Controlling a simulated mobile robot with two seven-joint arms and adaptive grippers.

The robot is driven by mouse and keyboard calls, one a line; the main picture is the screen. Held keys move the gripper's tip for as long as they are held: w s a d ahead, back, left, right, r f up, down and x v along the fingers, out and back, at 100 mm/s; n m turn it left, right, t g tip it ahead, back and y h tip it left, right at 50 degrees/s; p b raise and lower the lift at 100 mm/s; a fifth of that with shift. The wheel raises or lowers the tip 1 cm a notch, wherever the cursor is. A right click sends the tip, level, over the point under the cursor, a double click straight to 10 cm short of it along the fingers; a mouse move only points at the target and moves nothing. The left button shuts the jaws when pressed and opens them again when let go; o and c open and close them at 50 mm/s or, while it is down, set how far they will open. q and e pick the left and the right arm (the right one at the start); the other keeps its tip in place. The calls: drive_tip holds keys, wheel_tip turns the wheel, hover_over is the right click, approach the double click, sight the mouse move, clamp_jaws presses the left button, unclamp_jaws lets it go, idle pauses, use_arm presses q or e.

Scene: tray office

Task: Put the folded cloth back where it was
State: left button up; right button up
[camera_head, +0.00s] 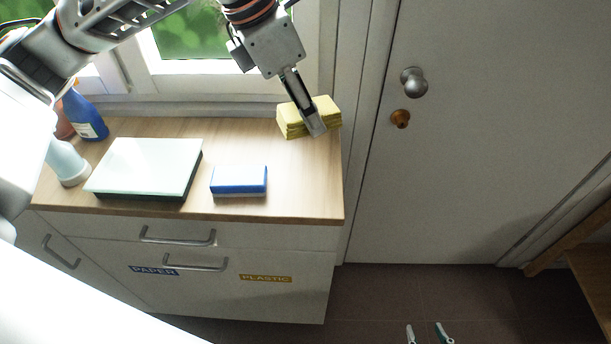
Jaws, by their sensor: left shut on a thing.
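The folded cloth (293,122) is a thick yellow stack of layers at the back right corner of the wooden counter (300,185). My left gripper (313,124) reaches down from above and is shut on the cloth's front right side. I cannot tell whether the cloth rests on the counter or is held just above it. My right gripper (426,334) shows only as two fingertips at the bottom edge, set apart, with nothing seen between them, over the dark floor.
A blue and white sponge (239,182) lies at the counter's front middle. A pale-topped flat block (147,166) lies left of it. A blue bottle (88,118) and a white bottle (68,163) stand at the left. The window is behind and a door (470,130) is right.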

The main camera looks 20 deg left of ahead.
sight(311, 183)
use_arm(q)
wheel_tip(311, 183, down, 16)
drive_tip(key=shift+r+b, duration=0.2)
drive_tip(key=shift+b, duration=0.1)
drive_tip(key=shift+f, duration=0.15)
drive_tip(key=o, duration=1)
